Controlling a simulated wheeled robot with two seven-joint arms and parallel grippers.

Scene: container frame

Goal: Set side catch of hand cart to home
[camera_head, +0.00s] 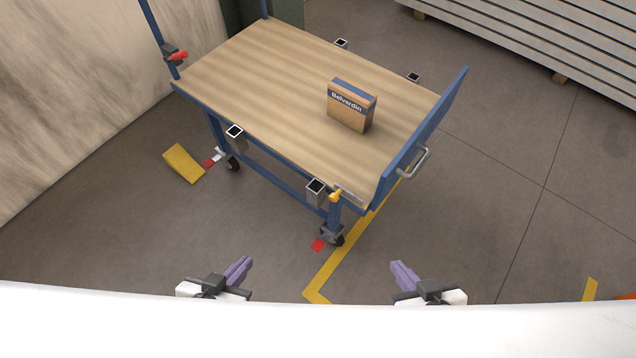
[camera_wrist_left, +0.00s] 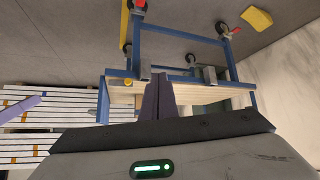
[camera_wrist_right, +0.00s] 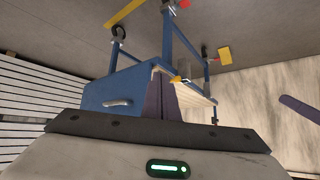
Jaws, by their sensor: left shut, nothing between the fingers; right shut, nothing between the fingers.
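The hand cart (camera_head: 250,75) has a wooden deck, a blue frame and castors; it also shows in the left wrist view (camera_wrist_left: 185,37) and the right wrist view (camera_wrist_right: 124,88). A yellow catch (camera_head: 335,195) sits on the cart's near right corner, beside the blue end panel; it shows in the right wrist view (camera_wrist_right: 178,80). A red-handled catch (camera_head: 178,56) is on the far left post. My left gripper (camera_head: 248,262) and my right gripper (camera_head: 396,266) are both shut and empty, in front of the cart and apart from it.
A Belvardin box (camera_head: 350,108) stands on the deck. Square sockets (camera_head: 316,188) line the cart's sides. A yellow wedge (camera_head: 183,163) lies on the floor at left. Red castor pedals (camera_head: 318,245) stick out low. The floor before the cart is clear.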

